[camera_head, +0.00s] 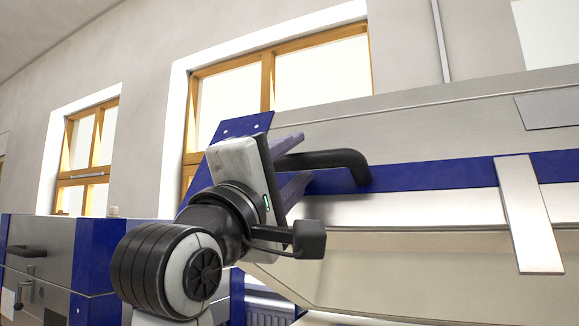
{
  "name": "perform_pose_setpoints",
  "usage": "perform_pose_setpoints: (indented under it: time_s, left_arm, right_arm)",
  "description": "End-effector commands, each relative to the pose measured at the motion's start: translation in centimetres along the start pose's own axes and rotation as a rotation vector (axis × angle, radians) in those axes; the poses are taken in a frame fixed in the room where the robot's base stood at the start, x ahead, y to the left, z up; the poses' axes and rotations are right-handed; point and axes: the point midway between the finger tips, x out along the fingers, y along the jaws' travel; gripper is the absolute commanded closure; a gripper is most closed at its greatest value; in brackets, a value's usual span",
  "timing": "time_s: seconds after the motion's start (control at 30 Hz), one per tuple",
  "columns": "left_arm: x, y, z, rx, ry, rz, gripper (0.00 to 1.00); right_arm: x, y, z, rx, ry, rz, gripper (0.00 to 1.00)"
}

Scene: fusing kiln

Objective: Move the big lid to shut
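The big lid (440,132) is a long grey metal lid with a blue band, raised and tilted, filling the right of the head view. A black bar handle (345,160) stands out from its left part. My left gripper (298,163) is at the handle's left end, with one finger above the bar and one below it. Whether the fingers press on the bar is unclear. The gripper's body and wrist hide the lid's left corner in part. My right gripper is not in view.
A blue and grey cabinet (92,262) with a black handle stands at the lower left. A flat metal strip (528,215) hangs over the lid's edge at the right. Wood-framed windows are in the wall behind.

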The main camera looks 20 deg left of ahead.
Motion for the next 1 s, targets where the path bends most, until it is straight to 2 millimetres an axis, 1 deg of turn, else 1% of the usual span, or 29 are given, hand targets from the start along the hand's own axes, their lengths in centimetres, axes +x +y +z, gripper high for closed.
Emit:
perform_pose_setpoints:
  time_s: [0.07, 0.17, 0.4, 0.5, 0.6, 0.77, 1.0]
  left_arm:
    - [-0.6, 0.0, 0.0, -0.001, -0.001, 0.001, 0.61]
    - [-2.0, 0.0, 0.0, -0.003, -0.001, 0.002, 0.61]
    - [-6.8, 0.1, 0.1, -0.003, -0.001, 0.001, 0.61]
    - [-8.4, 0.1, 0.0, -0.003, -0.001, 0.001, 0.61]
    - [-9.5, 0.0, 0.0, -0.002, 0.000, 0.000, 0.61]
    - [-10.2, 0.0, 0.0, -0.001, 0.000, -0.001, 0.61]
    - [-10.2, 0.0, 0.0, -0.001, 0.000, -0.001, 0.61]
  right_arm:
    - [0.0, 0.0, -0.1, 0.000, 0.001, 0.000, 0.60]
    - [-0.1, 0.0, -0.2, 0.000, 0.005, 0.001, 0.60]
    - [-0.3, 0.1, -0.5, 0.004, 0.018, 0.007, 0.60]
    - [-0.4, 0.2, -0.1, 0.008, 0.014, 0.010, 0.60]
    - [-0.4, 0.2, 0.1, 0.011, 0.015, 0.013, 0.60]
    - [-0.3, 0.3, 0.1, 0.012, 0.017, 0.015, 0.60]
    - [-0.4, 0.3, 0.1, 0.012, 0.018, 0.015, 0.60]
